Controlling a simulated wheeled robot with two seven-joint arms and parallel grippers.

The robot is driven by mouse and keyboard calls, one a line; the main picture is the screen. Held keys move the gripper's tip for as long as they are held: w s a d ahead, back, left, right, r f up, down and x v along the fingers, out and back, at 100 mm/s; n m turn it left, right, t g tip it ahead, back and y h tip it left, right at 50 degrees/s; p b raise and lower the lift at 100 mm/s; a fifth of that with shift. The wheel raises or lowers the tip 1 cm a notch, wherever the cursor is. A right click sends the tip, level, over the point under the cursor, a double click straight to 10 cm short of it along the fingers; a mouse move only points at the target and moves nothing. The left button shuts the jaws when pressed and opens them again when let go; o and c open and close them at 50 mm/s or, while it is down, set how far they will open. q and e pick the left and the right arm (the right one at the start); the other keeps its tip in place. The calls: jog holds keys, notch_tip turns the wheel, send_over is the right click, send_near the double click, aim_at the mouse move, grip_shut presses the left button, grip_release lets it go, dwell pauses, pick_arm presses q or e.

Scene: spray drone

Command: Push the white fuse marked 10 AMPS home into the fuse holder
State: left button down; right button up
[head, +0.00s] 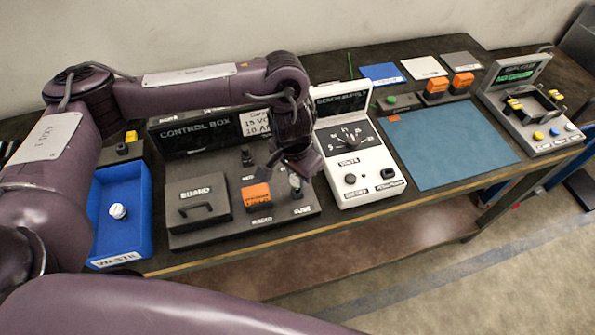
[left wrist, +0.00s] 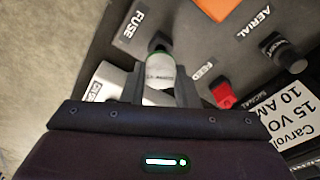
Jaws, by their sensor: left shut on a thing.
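My left gripper (left wrist: 160,88) is shut on a pale, cylindrical fuse (left wrist: 159,72). The print on the fuse is too small to read, and a thin green line shows around its far end. The fuse's far end meets or overlaps a dark round part (left wrist: 158,43) beside the FUSE label; this looks like the fuse holder. I cannot tell how deep the fuse sits. In the head view my left gripper (head: 297,178) is over the right side of the control box (head: 240,220), largely covering the fuse. My right gripper is not in view.
A blue waste tray (head: 142,232) with a white round piece (head: 118,211) stands left of the control box. A white meter (head: 360,160) stands close on the right. In the wrist view, a red switch (left wrist: 223,94) and a black knob (left wrist: 290,57) are near the gripper.

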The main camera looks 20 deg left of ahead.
aim_at(297, 177)
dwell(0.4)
pick_arm(q)
jog(key=shift+p, duration=0.4)
jog(key=shift+f+b, duration=0.5)
jog(key=shift+f, duration=1.1)
jog(key=c, duration=1.1)
grip_release()
jog(key=shift+o, duration=0.2)
jog(key=r, duration=0.5)
jog(key=r+p, duration=0.1)
jog(key=r, duration=0.1)
jog(key=shift+s+a+r, duration=0.15)
jog(key=shift+s+r, duration=0.2)
jog(key=shift+r, duration=0.05)
